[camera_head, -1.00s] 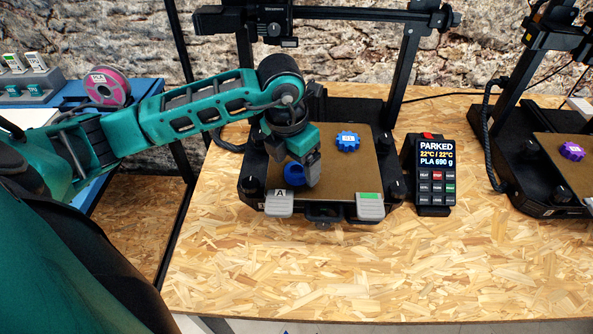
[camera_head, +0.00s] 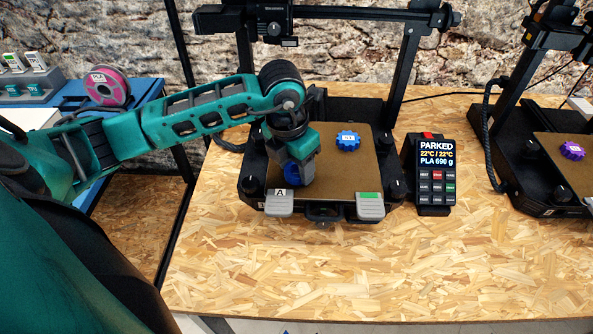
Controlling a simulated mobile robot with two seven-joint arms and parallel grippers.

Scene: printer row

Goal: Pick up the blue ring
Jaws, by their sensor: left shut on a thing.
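The blue ring (camera_head: 291,174) is at the left front of the brown print bed (camera_head: 345,185) of the middle printer. My left gripper (camera_head: 297,176) reaches down over it from the left and is shut on it. The fingers hide part of the ring. I cannot tell whether the ring still touches the bed. My right gripper is not in view.
A blue gear (camera_head: 348,140) lies on the same bed, right of my gripper. Grey tabs (camera_head: 279,203) sit at the bed's front edge. A control box (camera_head: 435,175) stands to the right. The printer's dark frame (camera_head: 398,75) rises behind. The front of the wooden table (camera_head: 370,265) is clear.

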